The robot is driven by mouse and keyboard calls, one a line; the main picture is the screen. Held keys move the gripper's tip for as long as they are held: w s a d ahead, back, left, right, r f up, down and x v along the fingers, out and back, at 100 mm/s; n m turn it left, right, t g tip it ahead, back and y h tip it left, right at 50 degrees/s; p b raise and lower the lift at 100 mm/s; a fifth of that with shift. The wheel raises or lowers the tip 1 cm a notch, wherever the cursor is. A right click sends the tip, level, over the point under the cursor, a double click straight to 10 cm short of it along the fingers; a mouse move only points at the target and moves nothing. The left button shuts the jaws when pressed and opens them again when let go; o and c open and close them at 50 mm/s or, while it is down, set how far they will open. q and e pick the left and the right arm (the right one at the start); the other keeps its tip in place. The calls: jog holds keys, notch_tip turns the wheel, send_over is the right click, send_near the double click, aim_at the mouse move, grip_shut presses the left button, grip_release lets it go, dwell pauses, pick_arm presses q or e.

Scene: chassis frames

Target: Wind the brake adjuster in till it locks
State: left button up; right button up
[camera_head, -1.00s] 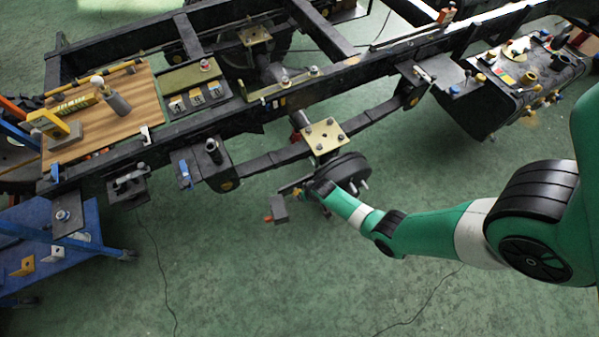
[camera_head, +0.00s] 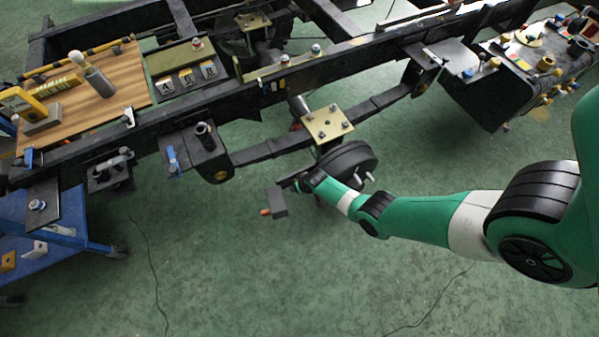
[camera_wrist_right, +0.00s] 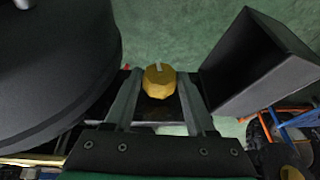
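The brake adjuster is a faceted brass knob (camera_wrist_right: 159,82) with a pale slot near its top edge, in the right wrist view. My right gripper (camera_wrist_right: 160,88) has one finger on each side of the knob. Narrow gaps seem to show between fingers and knob, so it looks open; contact is hard to judge. In the head view my right gripper (camera_head: 299,185) reaches in beside the round black brake drum (camera_head: 340,164) and mostly hides the adjuster. The drum also fills the left of the wrist view (camera_wrist_right: 50,65). My left gripper is not in view.
A dark block (camera_head: 279,202) with an orange tip sits just left of the gripper; a dark box-shaped part (camera_wrist_right: 262,62) stands close right in the wrist view. A brass plate (camera_head: 328,122) and the black chassis rail (camera_head: 260,90) lie above. The green floor below is clear except for cables.

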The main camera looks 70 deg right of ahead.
grip_shut()
jog(key=shift+s+y, duration=0.1)
jog(key=shift+y, duration=0.2)
jog(key=shift+d+f+t, duration=0.1)
jog(key=shift+t, duration=0.3)
jog(key=shift+d+f+m+t+y+b, duration=0.1)
jog(key=shift+m+t+y+b, duration=0.25)
jog(key=shift+y+b, duration=0.25)
jog(key=shift+s+d+f+t+y+b, duration=0.1)
jog(key=shift+s+f+t+y+b, duration=0.1)
jog(key=shift+t+y+b, duration=0.75)
jog(key=shift+m+b, duration=0.35)
jog(key=shift+b, duration=0.4)
jog(key=shift+r+t+y, duration=0.15)
jog(key=shift+t+y, duration=0.3)
jog(key=shift+t, duration=0.15)
jog(key=shift+b, duration=0.3)
